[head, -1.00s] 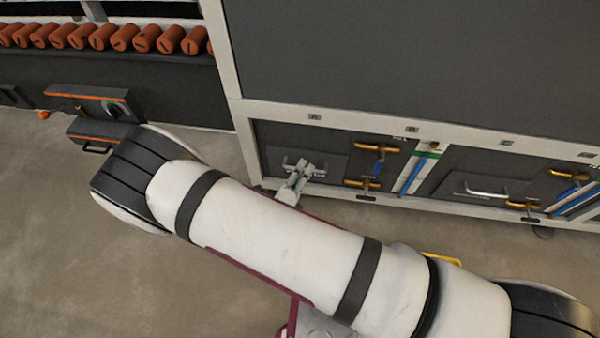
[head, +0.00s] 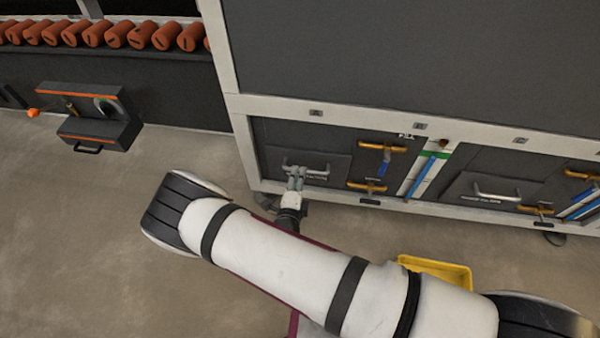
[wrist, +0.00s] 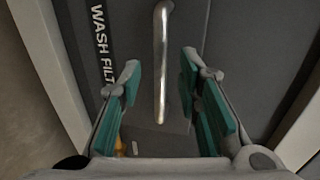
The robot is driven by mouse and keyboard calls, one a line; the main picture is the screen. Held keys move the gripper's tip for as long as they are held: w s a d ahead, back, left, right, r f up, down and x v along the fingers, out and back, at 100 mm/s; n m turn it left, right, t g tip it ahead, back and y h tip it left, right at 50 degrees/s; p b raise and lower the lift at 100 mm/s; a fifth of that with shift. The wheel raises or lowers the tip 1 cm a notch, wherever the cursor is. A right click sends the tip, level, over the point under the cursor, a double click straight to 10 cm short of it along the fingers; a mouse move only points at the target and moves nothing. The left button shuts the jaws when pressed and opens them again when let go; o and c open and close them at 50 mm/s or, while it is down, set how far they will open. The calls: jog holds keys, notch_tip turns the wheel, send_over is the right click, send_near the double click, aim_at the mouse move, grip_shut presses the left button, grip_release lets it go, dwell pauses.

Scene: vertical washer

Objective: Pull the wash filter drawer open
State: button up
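The wash filter drawer (head: 325,163) is a dark grey front low in the cabinet, under the label A; it looks shut. Its silver bar handle (head: 318,173) shows in the head view, partly behind my gripper (head: 296,180). In the wrist view the handle (wrist: 161,65) runs up the picture, beside the "WASH FILT..." label (wrist: 103,50) on the drawer front. My gripper (wrist: 164,105) is open, its teal-padded fingers on either side of the handle line with gaps on both sides. Whether the fingertips reach around the bar is hard to tell.
Right of the drawer are brass valve handles (head: 382,148) and a blue-striped gauge (head: 422,175). A second drawer with a silver handle (head: 495,193) is further right. A yellow bin (head: 440,270) stands on the floor, close to my arm in the picture. Open floor lies at left.

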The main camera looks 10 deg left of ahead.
jog(key=shift+b+x, duration=0.5)
jog(key=shift+x, duration=1.45)
jog(key=shift+c, duration=0.5)
grip_shut()
